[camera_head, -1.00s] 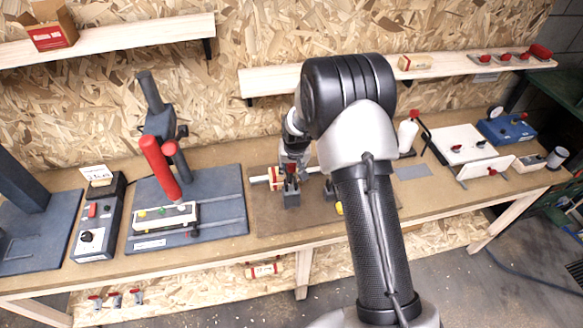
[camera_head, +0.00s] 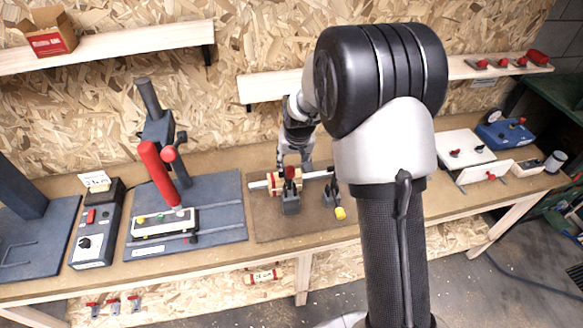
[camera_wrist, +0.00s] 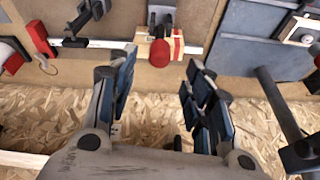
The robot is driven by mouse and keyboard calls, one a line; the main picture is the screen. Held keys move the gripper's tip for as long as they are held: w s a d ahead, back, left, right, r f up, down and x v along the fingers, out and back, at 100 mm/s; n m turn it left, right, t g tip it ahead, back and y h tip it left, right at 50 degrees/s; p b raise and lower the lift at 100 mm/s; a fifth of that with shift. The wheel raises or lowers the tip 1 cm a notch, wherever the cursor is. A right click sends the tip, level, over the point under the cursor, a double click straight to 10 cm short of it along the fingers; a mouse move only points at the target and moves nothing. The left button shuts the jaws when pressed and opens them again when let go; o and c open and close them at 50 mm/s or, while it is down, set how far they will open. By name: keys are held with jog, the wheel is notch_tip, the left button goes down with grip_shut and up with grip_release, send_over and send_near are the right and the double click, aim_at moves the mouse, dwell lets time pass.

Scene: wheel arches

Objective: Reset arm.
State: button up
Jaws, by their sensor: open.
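My gripper (camera_head: 294,158) is open and empty, pointing down behind the clamping fixture on the bench. In the wrist view its two fingers (camera_wrist: 158,80) stand wide apart with nothing between them. A wooden block (camera_head: 275,183) with red marks sits in the fixture, by a metal bar (camera_head: 259,184). The fixture's red knob (camera_head: 290,173) stands in front of the block. The wrist view also shows the red knob (camera_wrist: 160,53) and the block (camera_wrist: 178,42), apart from my fingers. My arm's elbow hides part of the bench and shelf.
A press with a red lever (camera_head: 155,170) stands left of the fixture. A yellow-tipped clamp (camera_head: 339,212) is at its right. Blue box (camera_head: 503,134) and white panels (camera_head: 466,148) are further right. A shelf (camera_head: 262,86) runs along the chipboard wall behind.

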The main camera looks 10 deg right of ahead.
jog(key=shift+v, duration=1)
jog(key=shift+r, duration=0.1)
